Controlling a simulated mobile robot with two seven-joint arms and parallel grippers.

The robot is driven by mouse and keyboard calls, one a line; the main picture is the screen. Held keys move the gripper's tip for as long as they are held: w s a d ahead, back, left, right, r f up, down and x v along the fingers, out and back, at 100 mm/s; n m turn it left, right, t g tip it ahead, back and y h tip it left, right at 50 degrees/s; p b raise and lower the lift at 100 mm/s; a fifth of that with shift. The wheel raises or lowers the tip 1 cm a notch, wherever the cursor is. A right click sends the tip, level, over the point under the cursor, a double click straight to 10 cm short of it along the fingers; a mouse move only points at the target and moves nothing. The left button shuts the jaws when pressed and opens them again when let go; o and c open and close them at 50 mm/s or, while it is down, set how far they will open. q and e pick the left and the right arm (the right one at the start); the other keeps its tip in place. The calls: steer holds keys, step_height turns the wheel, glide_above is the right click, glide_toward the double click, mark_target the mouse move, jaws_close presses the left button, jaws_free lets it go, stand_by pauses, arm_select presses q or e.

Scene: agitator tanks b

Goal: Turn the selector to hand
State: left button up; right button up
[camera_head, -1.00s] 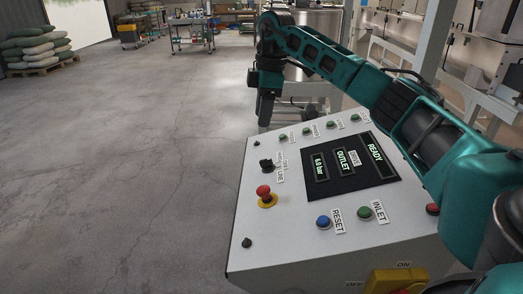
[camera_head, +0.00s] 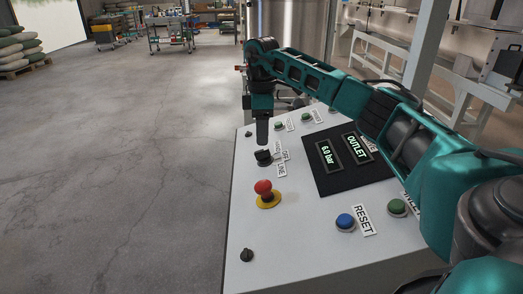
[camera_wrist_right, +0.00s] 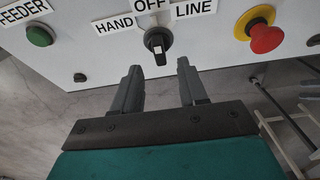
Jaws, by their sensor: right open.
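The black selector (camera_head: 263,157) sits on the sloped panel beside its labels. In the right wrist view the selector knob (camera_wrist_right: 158,43) stands between the HAND label (camera_wrist_right: 114,26) on the left and the LINE label (camera_wrist_right: 194,9) on the right, with the OFF label (camera_wrist_right: 150,5) above. Its handle lies roughly in line with OFF and bears a white mark. My right gripper (camera_head: 262,143) hangs just beyond the selector in the head view. Its two fingers (camera_wrist_right: 159,66) are open and empty, with tips just short of the knob, one on each side.
A red emergency button (camera_head: 264,188) on a yellow base is close to the selector. A blue RESET button (camera_head: 345,222), a green button (camera_head: 397,207) and a dark display (camera_head: 318,178) are on the panel (camera_head: 290,245). Open floor (camera_head: 120,180) lies to the left.

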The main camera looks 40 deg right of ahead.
mark_target(262, 150)
step_height(262, 150, down, 5)
steer(key=shift+f+b, duration=0.1)
steer(key=shift+b, duration=0.2)
jaws_close()
stand_by(0.4)
